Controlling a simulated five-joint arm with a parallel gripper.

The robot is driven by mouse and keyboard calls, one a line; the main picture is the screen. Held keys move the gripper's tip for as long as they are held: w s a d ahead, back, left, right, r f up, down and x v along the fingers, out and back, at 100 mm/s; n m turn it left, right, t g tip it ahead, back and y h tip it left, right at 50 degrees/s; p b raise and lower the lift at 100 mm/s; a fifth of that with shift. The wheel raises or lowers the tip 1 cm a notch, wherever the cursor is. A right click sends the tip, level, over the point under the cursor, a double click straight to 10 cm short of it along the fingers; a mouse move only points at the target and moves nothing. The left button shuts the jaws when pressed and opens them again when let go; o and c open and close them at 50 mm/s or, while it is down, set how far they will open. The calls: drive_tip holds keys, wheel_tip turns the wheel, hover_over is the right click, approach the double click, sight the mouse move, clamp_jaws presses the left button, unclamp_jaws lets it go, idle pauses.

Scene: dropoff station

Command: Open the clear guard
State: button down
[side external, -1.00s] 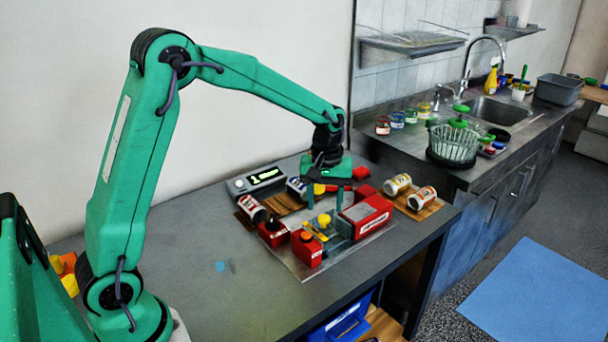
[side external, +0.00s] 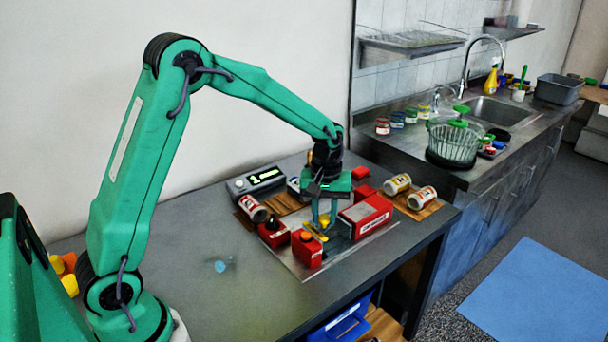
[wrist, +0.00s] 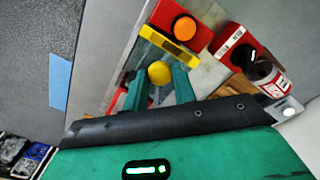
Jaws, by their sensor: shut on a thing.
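My gripper (side external: 322,226) is low over the metal plate, between the red blocks. In the wrist view, its two green fingers (wrist: 156,86) are shut on a round yellow knob (wrist: 160,73). A yellow strip with a dark label (wrist: 168,47) lies just beyond the knob. The clear guard is see-through and its outline is hard to make out, so I cannot tell how far it stands open. A red block with an orange button (side external: 307,250) stands in front of my gripper; it also shows in the wrist view (wrist: 190,12).
A red block with a black knob (side external: 273,233) stands to the left and a larger red unit (side external: 366,215) to the right. A white can (side external: 252,208) lies at the left, and two more cans (side external: 397,184) lie at the right.

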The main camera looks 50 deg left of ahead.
drive_tip(key=shift+w, duration=0.1)
drive_tip(key=shift+w+r, duration=0.1)
drive_tip(key=shift+w, duration=5.35)
drive_tip(key=c, duration=1.1)
unclamp_jaws()
wheel_tip(320, 180, up, 8)
drive_tip(key=shift+f, duration=0.1)
drive_tip(key=shift+s, duration=0.1)
